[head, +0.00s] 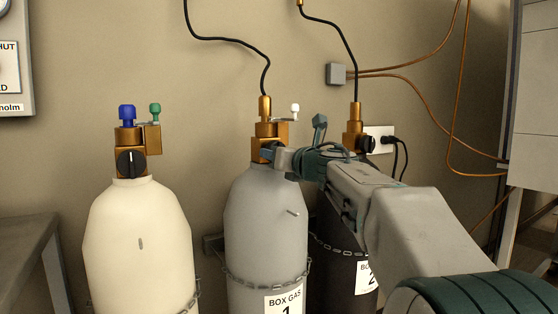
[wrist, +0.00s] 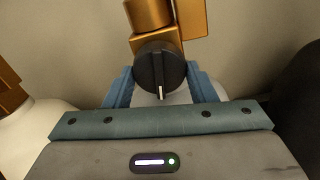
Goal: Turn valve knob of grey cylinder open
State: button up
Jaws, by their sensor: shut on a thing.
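The grey cylinder (head: 262,215) stands in the middle of the head view, with a "BOX GAS 1" label and a brass valve (head: 266,130) on top. Its black valve knob (wrist: 160,72) shows in the wrist view, with a white mark pointing down toward my palm. My gripper (wrist: 160,85) is shut on this knob, one blue finger on each side of it. In the head view my gripper (head: 272,154) reaches the valve from the right and hides most of the knob.
A cream cylinder (head: 143,240) with a black knob (head: 131,163) stands to the left. A dark cylinder (head: 335,225) stands to the right, partly behind my arm. Chains (head: 265,284) cross the cylinders. Black hoses (head: 228,40) run up from the valves. A grey bench (head: 30,232) is at far left.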

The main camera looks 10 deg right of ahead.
jog(key=shift+f+n, duration=0.1)
jog(key=shift+n, duration=0.2)
jog(key=o, duration=1)
jog(key=shift+c, duration=0.2)
jog(key=shift+s+d, duration=0.1)
jog(key=shift+s+d, duration=0.1)
jog(key=shift+s, duration=0.2)
jog(key=p+v, duration=0.1)
jog(key=v, duration=1.2)
jog(key=shift+p, duration=0.4)
